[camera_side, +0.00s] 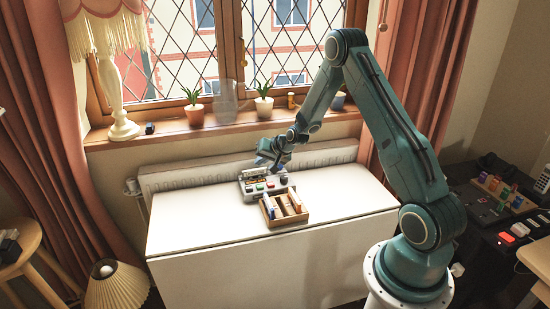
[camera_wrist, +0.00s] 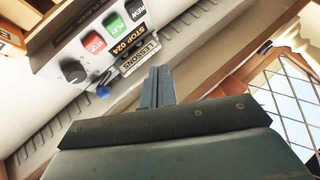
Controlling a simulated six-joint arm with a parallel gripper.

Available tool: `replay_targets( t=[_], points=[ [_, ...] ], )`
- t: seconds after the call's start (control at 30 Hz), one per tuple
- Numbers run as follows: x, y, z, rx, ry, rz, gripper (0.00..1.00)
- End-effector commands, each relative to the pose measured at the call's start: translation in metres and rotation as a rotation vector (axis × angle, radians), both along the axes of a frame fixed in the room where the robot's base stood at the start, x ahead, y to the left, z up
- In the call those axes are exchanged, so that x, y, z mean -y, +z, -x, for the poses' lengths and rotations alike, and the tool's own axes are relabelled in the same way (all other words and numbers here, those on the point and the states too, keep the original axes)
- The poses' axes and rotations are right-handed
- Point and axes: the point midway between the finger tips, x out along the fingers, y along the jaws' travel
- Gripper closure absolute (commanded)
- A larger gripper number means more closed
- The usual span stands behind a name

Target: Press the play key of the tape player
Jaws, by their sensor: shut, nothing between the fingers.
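The tape player (camera_side: 262,190) is a pale grey box on the white table, with coloured keys on its top. In the wrist view it fills the upper left. My gripper (camera_side: 268,161) is over the back side of the player in the side view. In the wrist view its fingers (camera_wrist: 160,70) are shut and empty, just off the player's label edge, apart from the play key. I cannot tell their height.
A wooden tray (camera_side: 268,219) with upright cassettes stands directly in front of the player. The white table (camera_side: 190,225) is clear to the left and right. A radiator (camera_side: 185,178) and windowsill with potted plants (camera_side: 195,114) are behind.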

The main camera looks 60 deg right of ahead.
Motion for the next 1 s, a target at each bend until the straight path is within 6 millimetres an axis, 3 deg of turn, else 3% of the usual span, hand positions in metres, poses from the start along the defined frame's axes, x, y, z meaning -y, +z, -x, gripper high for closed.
replay_targets(
  t=[0.6, 1.0],
  points=[
    [0.000, -0.061, 0.000, -0.001, -0.001, 0.000, 1.00],
    [0.000, -0.073, 0.000, 0.001, -0.001, 0.001, 1.00]
  ],
)
